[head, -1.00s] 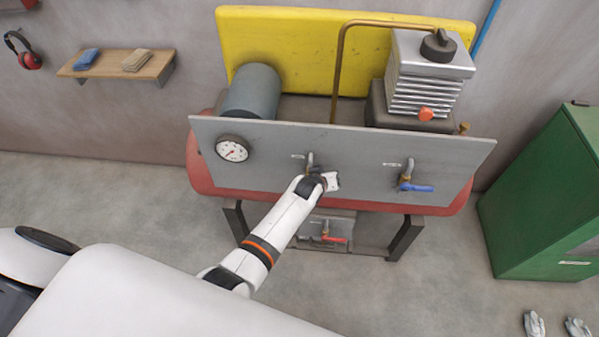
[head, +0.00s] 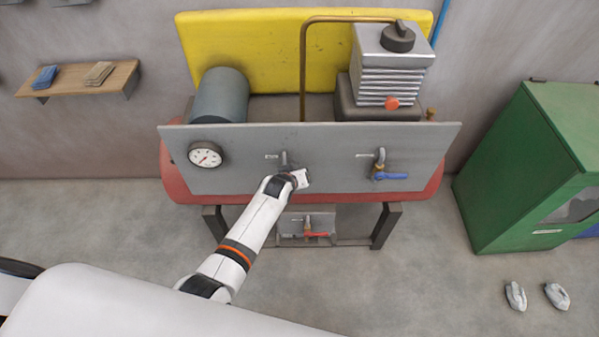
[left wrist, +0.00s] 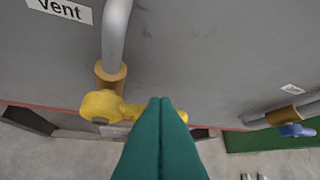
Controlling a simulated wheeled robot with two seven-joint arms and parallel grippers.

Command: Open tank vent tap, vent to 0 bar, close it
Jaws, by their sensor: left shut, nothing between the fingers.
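The vent tap's pipe (head: 284,158) shows on the grey panel in the head view, with the tap's lower part hidden behind my left gripper (head: 300,179). In the left wrist view, the tap has a grey pipe, a brass fitting (left wrist: 110,78) and a yellow handle (left wrist: 101,105) lying crosswise, beside a "Vent" label (left wrist: 60,9). My left gripper's green fingers (left wrist: 160,101) are shut and empty, in front of the handle's right part. I cannot tell whether they touch it. The round pressure gauge (head: 206,155) has a red needle, too small to read. My right gripper is not in view.
A blue-handled tap (head: 389,175) sits further right on the panel (head: 340,150). A red-handled tap (head: 314,234) is low under the red tank (head: 428,190). A green cabinet (head: 515,180) stands at the right. The floor in front is clear except for gloves (head: 515,296) at right.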

